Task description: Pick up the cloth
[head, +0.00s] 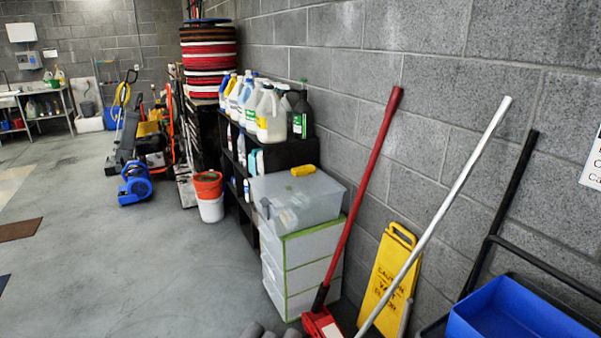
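A small yellow item (303,170) lies on the lid of a clear plastic bin (290,196) by the grey block wall. It may be the cloth, but it is too small to tell cloth from sponge. No other cloth is clearly visible. Neither of my grippers shows in the head view.
The bin tops a stack of drawers (305,260), beside a black shelf (285,152) with several bottles. A red-handled tool (362,190), a yellow caution sign (390,275) and a blue tub (515,315) stand to the right. Open floor (130,270) lies left.

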